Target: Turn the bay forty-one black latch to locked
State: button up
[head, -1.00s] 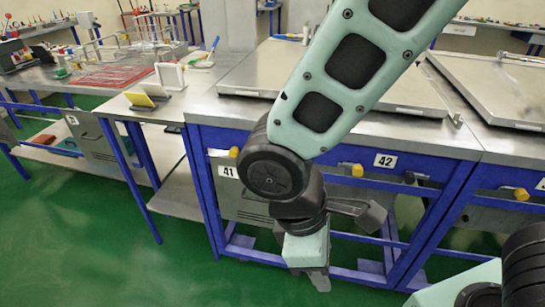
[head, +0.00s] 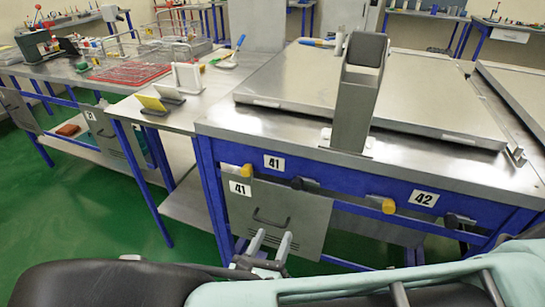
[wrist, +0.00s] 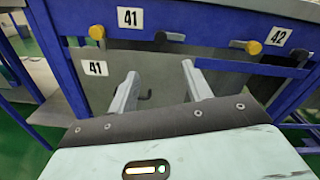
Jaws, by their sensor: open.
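Bay forty-one's black latch (head: 303,184) is a small dark knob on the blue front rail, right of and below the upper 41 label (head: 274,162). The wrist view shows the black latch (wrist: 163,38) beyond and above my fingers. A yellow knob (head: 238,170) sits left of that label. The grey bay door (head: 300,215) has a dark handle and its own 41 label (head: 240,188). My gripper (head: 272,238) is open and empty in front of the door, below the latch. Its two fingers (wrist: 160,74) point toward the door, apart from the latch.
Another yellow knob (head: 382,204) and another black latch (head: 457,220) flank the 42 label (head: 424,198) to the right. A tall grey holder (head: 357,100) stands on the bench beside a flat lid (head: 420,95). Blue legs frame the bay. Green floor lies open at left.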

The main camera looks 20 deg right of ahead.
aim_at(296, 186)
jog(key=p+x, duration=0.2)
jog(key=x, duration=1.5)
jog(key=shift+p, duration=0.35)
jog(key=c, duration=1)
